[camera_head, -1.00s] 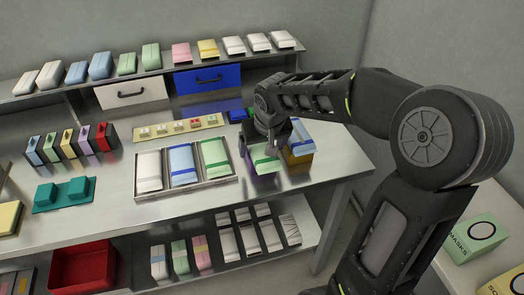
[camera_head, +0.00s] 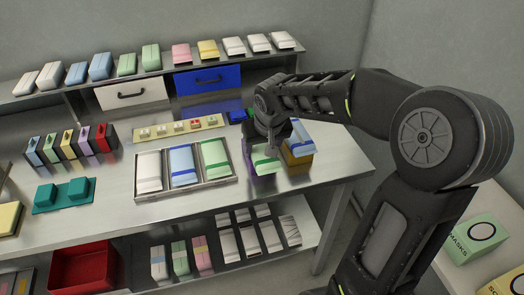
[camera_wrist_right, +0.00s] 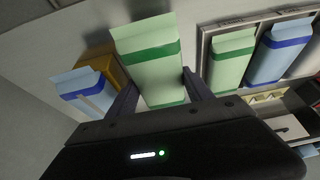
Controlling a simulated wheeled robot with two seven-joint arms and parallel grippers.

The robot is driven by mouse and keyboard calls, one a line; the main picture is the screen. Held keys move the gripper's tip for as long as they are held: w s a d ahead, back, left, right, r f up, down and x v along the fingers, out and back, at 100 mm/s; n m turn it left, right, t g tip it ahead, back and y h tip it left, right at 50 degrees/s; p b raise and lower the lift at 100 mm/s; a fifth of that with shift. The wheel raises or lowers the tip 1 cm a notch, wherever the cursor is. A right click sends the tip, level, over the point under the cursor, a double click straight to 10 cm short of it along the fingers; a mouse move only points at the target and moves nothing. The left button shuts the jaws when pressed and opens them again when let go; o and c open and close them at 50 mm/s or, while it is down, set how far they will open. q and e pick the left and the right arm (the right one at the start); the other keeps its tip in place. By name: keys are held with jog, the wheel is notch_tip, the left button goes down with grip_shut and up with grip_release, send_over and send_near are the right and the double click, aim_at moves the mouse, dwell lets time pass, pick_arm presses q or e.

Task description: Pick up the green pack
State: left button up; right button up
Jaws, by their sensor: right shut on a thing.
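My left gripper is not in view.
A blue-banded pack (camera_head: 300,138) stands close by at an orange holder (camera_head: 298,158). A tray (camera_head: 187,191) with white, blue and green packs lies to the left. A shelf (camera_head: 75,93) with several packs runs along the back.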

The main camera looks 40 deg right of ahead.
aim_at(262, 146)
jog(key=shift+r+p, duration=0.5)
jog(key=shift+r, duration=0.05)
notch_tip(262, 146, up, 10)
jog(key=shift+f, duration=0.25)
dwell(0.3)
jog(key=w+f+p, duration=0.1)
jog(key=p, duration=0.1)
jog(key=w+d+f+p, duration=0.1)
jog(key=w+f+p, duration=0.1)
jog(key=shift+f+p, duration=0.1)
jog(key=shift+p, duration=0.25)
jog(key=shift+f, duration=0.2)
jog(key=shift+f, duration=0.1)
